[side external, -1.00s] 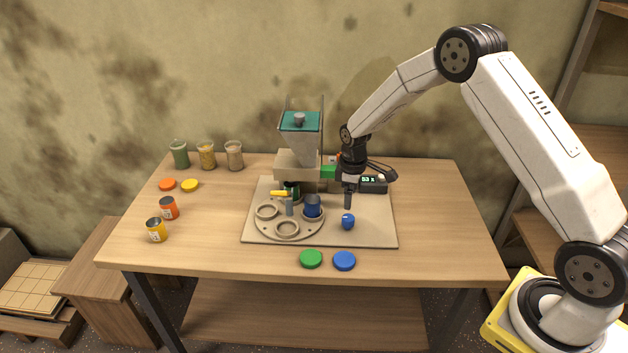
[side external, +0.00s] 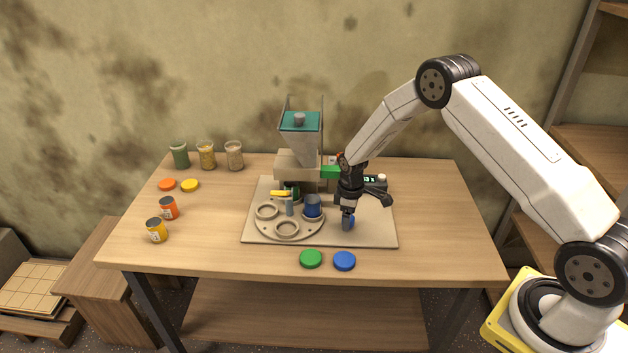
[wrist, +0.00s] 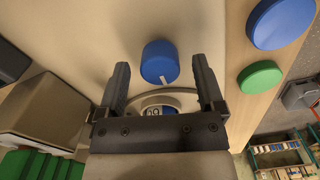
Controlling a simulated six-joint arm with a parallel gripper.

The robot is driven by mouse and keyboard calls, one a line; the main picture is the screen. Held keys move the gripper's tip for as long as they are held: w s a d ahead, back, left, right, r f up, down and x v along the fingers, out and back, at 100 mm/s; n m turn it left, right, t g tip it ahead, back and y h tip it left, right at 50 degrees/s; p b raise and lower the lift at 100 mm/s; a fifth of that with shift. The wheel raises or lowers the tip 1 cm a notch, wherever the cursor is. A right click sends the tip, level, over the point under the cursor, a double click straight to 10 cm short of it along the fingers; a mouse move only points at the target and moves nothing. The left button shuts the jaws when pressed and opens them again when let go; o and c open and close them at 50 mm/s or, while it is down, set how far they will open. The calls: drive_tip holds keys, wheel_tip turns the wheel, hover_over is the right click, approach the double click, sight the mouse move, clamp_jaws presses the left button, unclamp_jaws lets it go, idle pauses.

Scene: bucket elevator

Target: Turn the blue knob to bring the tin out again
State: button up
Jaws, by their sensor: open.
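The blue knob (wrist: 160,61) with a white mark stands on the beige base plate (side external: 375,232). In the wrist view it lies between and just beyond the fingertips of my gripper (wrist: 160,72), which is open. In the side view my gripper (side external: 348,222) is down at the knob and mostly hides it; contact cannot be told. A blue tin (side external: 312,206) stands in a ring at the right of the round turntable (side external: 287,229). A dark green tin (side external: 291,190) is partly hidden under the hopper spout at the back.
The hopper machine (side external: 300,150) with a green block stands behind the turntable. A small display box (side external: 375,183) is behind my gripper. Green (side external: 311,258) and blue (side external: 344,261) lids lie in front of the plate. Tins, jars and lids stand at left.

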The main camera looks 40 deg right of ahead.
clamp_jaws()
idle(0.3)
drive_tip(key=shift+m, duration=0.3)
drive_tip(key=m, duration=0.8)
drive_tip(key=shift+m, duration=0.4)
drive_tip(key=m, duration=0.4)
drive_tip(key=shift+m, duration=2.2)
